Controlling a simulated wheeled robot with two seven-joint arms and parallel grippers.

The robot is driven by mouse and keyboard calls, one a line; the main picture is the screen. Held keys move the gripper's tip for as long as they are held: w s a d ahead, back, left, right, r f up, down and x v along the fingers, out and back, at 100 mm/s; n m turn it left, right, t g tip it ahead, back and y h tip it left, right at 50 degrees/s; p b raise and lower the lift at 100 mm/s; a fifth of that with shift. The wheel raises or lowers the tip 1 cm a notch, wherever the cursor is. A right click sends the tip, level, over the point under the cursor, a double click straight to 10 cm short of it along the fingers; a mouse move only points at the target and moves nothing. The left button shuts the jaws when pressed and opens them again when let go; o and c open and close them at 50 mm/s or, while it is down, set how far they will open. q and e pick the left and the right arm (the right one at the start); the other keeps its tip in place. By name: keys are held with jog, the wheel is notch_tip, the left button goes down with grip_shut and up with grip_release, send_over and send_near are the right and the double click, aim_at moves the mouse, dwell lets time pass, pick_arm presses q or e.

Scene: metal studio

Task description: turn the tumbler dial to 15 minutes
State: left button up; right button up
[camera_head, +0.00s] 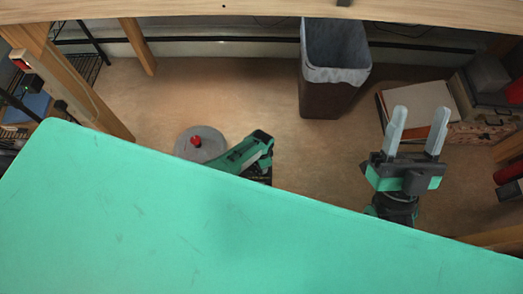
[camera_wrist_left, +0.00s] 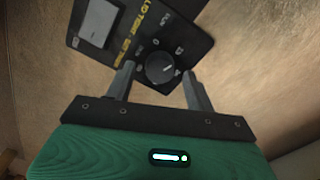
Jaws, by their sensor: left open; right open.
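The tumbler's black control panel (camera_wrist_left: 188,42) shows in the left wrist view, with yellow lettering, white marks and a grey display (camera_wrist_left: 98,22). Its round dark dial (camera_wrist_left: 160,68) has a light pointer line directed toward the right of the picture. My left gripper (camera_wrist_left: 158,70) is open, with one finger on each side of the dial; I cannot tell whether they touch it. In the head view my left arm shows only in part, and its fingers, the dial and the panel are hidden. My right gripper (camera_head: 417,130) is open and empty, fingers pointing up the picture.
A large teal surface (camera_head: 160,220) fills the lower head view and hides much below it. A lined bin (camera_head: 327,95) stands on the brown floor (camera_head: 230,90). Boxes (camera_head: 480,132) stand at the right. A wooden edge (camera_head: 260,12) crosses the top.

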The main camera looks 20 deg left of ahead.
pick_arm(q)
notch_tip(320, 180, up, 3)
jog(key=shift+f+p, duration=0.15)
jog(key=shift+p, duration=0.65)
jog(key=shift+r+p, duration=0.6)
jog(key=shift+r, duration=0.3)
pick_arm(e)
jog(key=w+a+f+g+h, duration=0.1)
jog(key=a+f+g, duration=0.1)
jog(key=f+g, duration=0.3)
jog(key=w+a+f+g, duration=0.2)
jog(key=f+g, duration=0.1)
jog(key=f, duration=0.3)
pick_arm(q)
notch_tip(320, 180, up, 3)
jog(key=shift+f+p, duration=0.2)
jog(key=shift+p, duration=0.55)
notch_tip(320, 180, up, 5)
jog(key=p, duration=0.2)
jog(key=shift+r+p, duration=0.15)
jog(key=shift+p, duration=0.2)
pick_arm(e)
jog(key=s+d+f+g+h, duration=0.1)
jog(key=s+f+g+h, duration=0.1)
jog(key=s+f+g, duration=0.3)
notch_tip(320, 180, down, 6)
jog(key=g, duration=0.4)
